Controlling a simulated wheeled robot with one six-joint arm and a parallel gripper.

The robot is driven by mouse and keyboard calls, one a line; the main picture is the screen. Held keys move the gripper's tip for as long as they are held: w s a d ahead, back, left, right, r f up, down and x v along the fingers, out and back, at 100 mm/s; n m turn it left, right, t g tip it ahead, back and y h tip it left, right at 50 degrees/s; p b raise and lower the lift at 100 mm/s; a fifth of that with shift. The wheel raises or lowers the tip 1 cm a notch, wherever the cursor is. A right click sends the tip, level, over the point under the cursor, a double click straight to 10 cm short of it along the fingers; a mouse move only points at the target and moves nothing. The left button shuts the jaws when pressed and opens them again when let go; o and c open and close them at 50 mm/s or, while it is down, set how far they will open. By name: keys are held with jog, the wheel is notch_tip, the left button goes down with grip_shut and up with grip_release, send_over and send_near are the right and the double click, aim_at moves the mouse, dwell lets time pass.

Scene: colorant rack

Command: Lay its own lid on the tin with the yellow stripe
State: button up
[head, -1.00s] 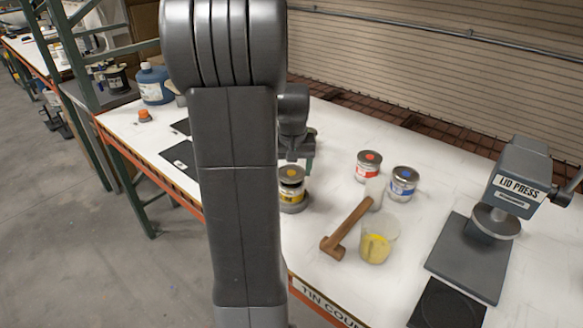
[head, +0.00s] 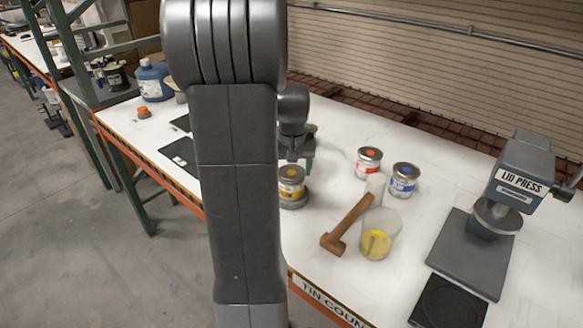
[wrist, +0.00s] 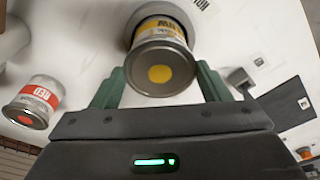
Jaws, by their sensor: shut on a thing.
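The tin with the yellow stripe (head: 291,190) stands upright on a round grey base on the white bench, right of my arm. It also shows at the top of the wrist view (wrist: 163,28). A metal lid with a yellow dot (wrist: 160,73) is at the tin's top, in line with it. My gripper (wrist: 160,80) has its green fingers at the two sides of this lid and is shut on it. In the head view my gripper (head: 297,162) is at the tin's top, partly behind it. I cannot tell whether the lid fully touches the rim.
A red-striped tin (head: 368,164) and a blue-striped tin (head: 404,181) stand to the right. The lid press (head: 480,230) is at far right.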

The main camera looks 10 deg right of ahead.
jog(key=o, duration=1)
notch_tip(320, 180, up, 14)
jog(key=s, duration=0.2)
jog(key=shift+a+f, duration=0.15)
jog(key=shift+f, duration=0.15)
jog(key=f, duration=0.4)
jog(key=w+f, duration=0.1)
jog(key=f, duration=0.3)
jog(key=w+f, duration=0.1)
jog(key=f, duration=0.4)
jog(key=shift+f, duration=0.1)
jog(key=shift+r+p, duration=0.2)
jog(key=shift+p, duration=0.1)
jog(key=shift+r, duration=0.1)
jog(key=shift+f+b, duration=0.2)
jog(key=shift+b, duration=0.1)
